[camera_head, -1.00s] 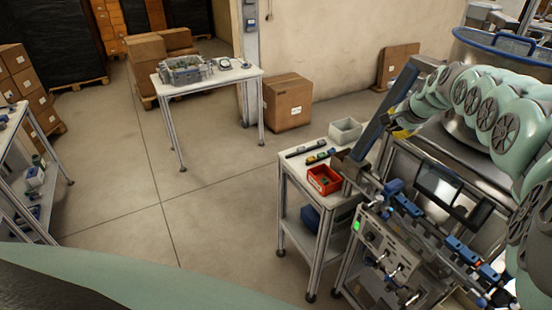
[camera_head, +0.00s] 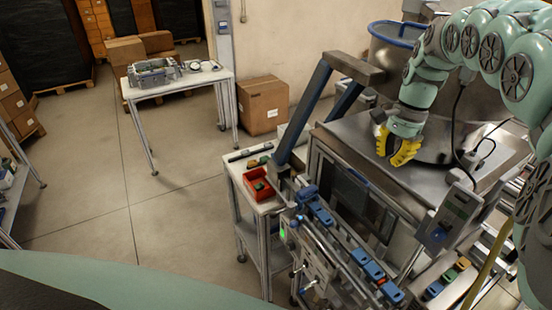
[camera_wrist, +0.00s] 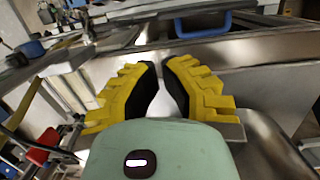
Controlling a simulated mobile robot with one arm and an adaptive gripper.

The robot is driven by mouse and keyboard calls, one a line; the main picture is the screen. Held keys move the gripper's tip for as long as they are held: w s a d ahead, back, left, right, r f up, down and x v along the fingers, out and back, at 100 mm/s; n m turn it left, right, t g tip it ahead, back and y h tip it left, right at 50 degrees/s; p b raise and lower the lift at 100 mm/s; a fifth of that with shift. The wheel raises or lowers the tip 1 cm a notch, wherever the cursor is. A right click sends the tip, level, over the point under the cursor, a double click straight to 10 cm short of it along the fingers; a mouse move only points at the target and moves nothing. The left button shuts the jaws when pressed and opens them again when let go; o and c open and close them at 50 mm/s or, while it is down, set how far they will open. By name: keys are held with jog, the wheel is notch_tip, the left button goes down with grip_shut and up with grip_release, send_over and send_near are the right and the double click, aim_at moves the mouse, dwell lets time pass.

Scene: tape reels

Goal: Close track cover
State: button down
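The machine with the track (camera_head: 345,245) is at the lower right in the head view. Blue blocks line its front edge. I cannot tell which of these is the track cover. My gripper (camera_head: 394,160), with yellow fingers, hangs above the machine's metal top, right of the bar frame and apart from it. The wrist view shows the fingers (camera_wrist: 161,63) with a narrow gap and nothing between them.
A steel drum with a blue rim (camera_head: 378,38) stands behind my gripper. A side table with a red bin (camera_head: 257,186) adjoins the machine's left. A cable-hung control box (camera_head: 450,212) is at the right. Open floor (camera_head: 160,210) lies to the left.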

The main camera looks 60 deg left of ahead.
jog(key=p, duration=0.3)
send_over(378, 187)
jog(key=s, duration=0.2)
jog(key=shift+f, duration=2.7)
jog(key=shift+d+f+p, duration=0.2)
jog(key=shift+f+p, duration=0.05)
jog(key=shift+f, duration=0.45)
jog(key=shift+d+f+p, duration=0.15)
jog(key=shift+f+p, duration=0.05)
jog(key=shift+f, duration=0.45)
jog(key=shift+d+f, duration=0.15)
jog(key=shift+f, duration=0.3)
jog(key=shift+s+t, duration=0.4)
